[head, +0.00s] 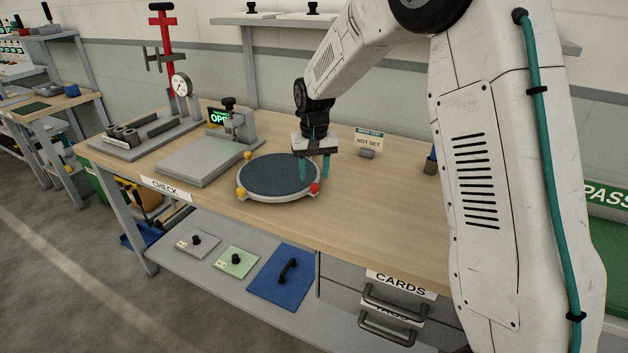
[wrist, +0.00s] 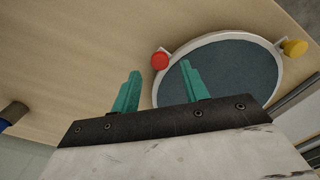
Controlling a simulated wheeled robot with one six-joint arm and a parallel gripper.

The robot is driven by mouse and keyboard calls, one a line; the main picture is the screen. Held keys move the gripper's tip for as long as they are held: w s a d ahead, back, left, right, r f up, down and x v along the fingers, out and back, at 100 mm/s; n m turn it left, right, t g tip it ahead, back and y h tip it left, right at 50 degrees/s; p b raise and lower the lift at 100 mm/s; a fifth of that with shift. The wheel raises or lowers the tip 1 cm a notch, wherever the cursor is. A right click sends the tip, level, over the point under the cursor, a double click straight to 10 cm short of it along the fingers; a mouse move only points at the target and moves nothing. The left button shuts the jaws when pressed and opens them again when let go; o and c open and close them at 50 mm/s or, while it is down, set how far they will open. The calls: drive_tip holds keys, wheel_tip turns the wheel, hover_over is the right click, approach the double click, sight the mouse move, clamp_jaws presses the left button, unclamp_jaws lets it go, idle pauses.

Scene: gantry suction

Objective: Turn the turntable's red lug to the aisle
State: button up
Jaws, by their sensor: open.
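The turntable (head: 278,175) is a round disc with a dark top and pale rim on the wooden bench. Its red lug (head: 314,188) is at the right front of the rim. Yellow lugs (head: 241,191) sit at the left front and back left. My gripper (head: 314,170) is open, pointing down by the right side of the turntable. In the wrist view my gripper's teal fingers (wrist: 158,92) stand apart with nothing between them. The red lug (wrist: 160,61) shows beyond the fingertips, between them in the picture. I cannot tell whether a finger touches the rim.
A grey fixture (head: 205,158) with an OPEN display stands left of the turntable. A dial gauge stand (head: 180,86) is farther left. A NOT SET sign (head: 369,139) stands behind right. The bench (head: 375,205) is clear at right front. A shelf below holds plates and a blue panel (head: 285,276).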

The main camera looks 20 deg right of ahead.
sight(314, 185)
drive_tip(key=shift+f, duration=1.7)
clamp_jaws()
